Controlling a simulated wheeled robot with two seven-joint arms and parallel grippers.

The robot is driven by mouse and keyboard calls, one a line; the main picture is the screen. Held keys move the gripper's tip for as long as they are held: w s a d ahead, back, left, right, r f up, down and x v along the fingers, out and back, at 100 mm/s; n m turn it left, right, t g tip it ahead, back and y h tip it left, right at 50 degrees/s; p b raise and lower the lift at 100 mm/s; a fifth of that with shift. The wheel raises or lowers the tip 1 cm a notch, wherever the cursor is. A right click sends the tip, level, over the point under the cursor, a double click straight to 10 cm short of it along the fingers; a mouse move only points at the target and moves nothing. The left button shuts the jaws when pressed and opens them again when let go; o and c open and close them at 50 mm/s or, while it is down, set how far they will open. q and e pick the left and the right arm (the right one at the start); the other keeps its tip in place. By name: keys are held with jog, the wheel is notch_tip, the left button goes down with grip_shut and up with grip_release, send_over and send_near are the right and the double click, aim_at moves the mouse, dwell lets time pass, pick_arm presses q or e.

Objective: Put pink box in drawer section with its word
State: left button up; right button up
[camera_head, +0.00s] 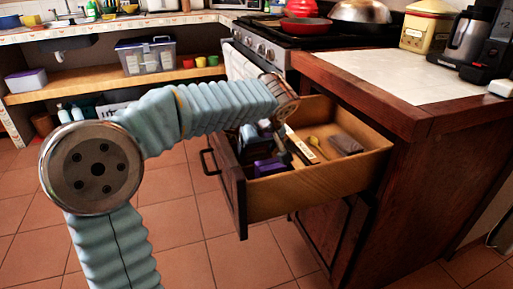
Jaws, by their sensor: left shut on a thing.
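The open drawer (316,191) sticks out from the dark wood cabinet, with a white lettered strip (301,146) inside; its word is too small to read. My left arm reaches over from the left, and my left gripper (288,145) points down into the drawer, beside the strip. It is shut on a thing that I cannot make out. A dark box with purple parts (268,167) lies in the left part of the drawer, close to the gripper. I cannot make out a clearly pink box. My right gripper is not in view.
A yellow spoon (315,142) and a grey-brown item (345,143) lie in the drawer's right part. The pale countertop (385,75) with its wooden edge overhangs at the right. A stove (265,42) stands behind. The tiled floor in front is clear.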

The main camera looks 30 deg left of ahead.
pick_arm(q)
jog(key=shift+f, duration=0.15)
jog(key=o, duration=1.2)
jog(key=shift+r, duration=0.2)
jog(key=shift+r, duration=0.25)
jog(key=p+v, duration=0.1)
jog(key=v, duration=1)
jog(key=shift+s+r, duration=0.2)
jog(key=shift+r, duration=0.05)
jog(key=shift+d, duration=0.1)
